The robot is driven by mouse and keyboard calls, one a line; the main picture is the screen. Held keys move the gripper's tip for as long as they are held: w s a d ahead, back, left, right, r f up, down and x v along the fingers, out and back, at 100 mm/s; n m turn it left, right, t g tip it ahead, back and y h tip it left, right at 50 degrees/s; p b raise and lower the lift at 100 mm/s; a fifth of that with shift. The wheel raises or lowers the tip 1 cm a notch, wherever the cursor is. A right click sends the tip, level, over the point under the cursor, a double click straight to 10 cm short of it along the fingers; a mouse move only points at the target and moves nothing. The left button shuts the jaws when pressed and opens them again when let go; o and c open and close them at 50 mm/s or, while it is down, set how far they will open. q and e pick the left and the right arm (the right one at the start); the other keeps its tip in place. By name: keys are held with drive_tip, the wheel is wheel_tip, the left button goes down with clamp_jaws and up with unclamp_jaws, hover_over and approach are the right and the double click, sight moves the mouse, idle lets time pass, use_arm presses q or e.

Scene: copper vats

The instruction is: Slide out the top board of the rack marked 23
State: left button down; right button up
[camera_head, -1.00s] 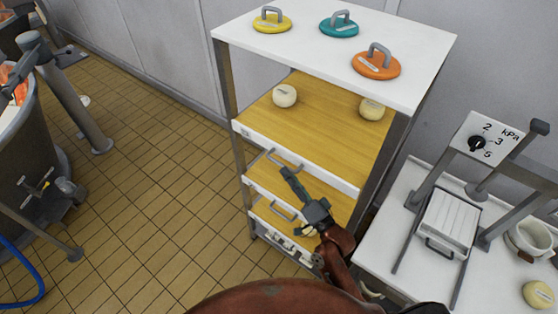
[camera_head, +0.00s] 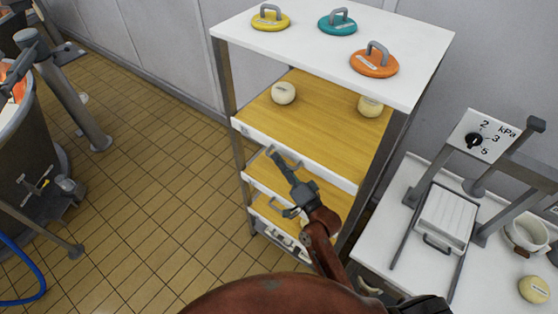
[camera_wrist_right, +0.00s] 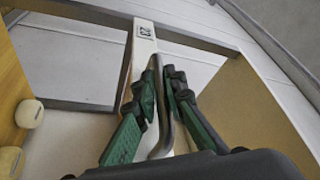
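The rack (camera_head: 333,40) stands in the middle of the head view. Its top board (camera_head: 325,125) is wooden with a white front edge, carries two pale round cheeses (camera_head: 284,93) and sits level in the rack. A plate marked 23 (camera_wrist_right: 145,31) shows on the white front in the right wrist view. My right gripper (camera_head: 273,154) is at this front; in the right wrist view its green fingers (camera_wrist_right: 163,88) lie close on both sides of the grey handle (camera_wrist_right: 168,132) and look shut on it. My left gripper is not clearly in view.
Lower boards with handles (camera_head: 280,208) sit beneath. Yellow, teal (camera_head: 337,22) and orange (camera_head: 374,62) handled discs lie on top of the rack. A white table (camera_head: 405,255) with a press stands close at right.

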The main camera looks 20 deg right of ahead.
clamp_jaws()
use_arm(q)
drive_tip(key=shift+s, duration=0.1)
use_arm(e)
drive_tip(key=shift+s, duration=0.1)
